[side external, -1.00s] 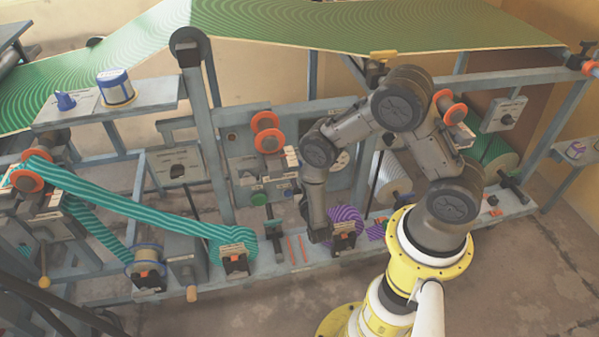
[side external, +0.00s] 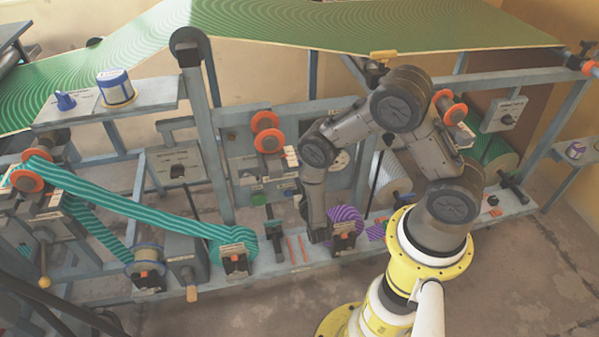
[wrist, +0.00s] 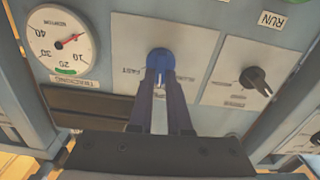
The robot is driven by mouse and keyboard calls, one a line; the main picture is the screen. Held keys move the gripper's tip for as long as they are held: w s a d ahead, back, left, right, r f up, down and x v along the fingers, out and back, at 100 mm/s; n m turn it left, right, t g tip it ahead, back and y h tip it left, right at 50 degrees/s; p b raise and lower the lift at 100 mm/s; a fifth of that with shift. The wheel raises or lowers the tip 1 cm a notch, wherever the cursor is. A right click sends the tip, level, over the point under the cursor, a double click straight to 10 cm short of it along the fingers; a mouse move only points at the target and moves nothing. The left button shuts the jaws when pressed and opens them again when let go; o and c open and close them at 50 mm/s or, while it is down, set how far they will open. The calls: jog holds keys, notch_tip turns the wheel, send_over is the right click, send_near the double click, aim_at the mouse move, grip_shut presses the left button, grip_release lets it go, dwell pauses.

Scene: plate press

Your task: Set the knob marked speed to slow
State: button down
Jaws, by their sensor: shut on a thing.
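A blue knob (wrist: 160,60) sits on a pale panel in the middle of the wrist view. Its lettering appears upside down there; "FAST" reads to the left of the knob, and the small print on its right is too blurred to read. My gripper (wrist: 161,76) has its two dark fingers on the knob, shut on it from either side. The fingers hide part of the knob and the panel below it. I cannot make out the knob's pointer. In the side view my arm reaches down to the machine's front, and the fingertips cannot be made out.
A black knob (wrist: 255,79) is on a panel to the right, with a "RUN" label (wrist: 271,20) above it. A round gauge (wrist: 63,41) with a red needle is at the left. In the side view, a purple striped roll (side external: 345,226) stands close beside my arm's lower end.

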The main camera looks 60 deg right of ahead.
jog(key=n, duration=1.1)
jog(key=shift+w+a+f, duration=0.25)
jog(key=shift+a, duration=0.05)
dwell(0.4)
jog(key=c, duration=0.9)
grip_release()
jog(key=shift+o, duration=0.2)
jog(key=v, duration=1.4)
jog(key=shift+w, duration=0.1)
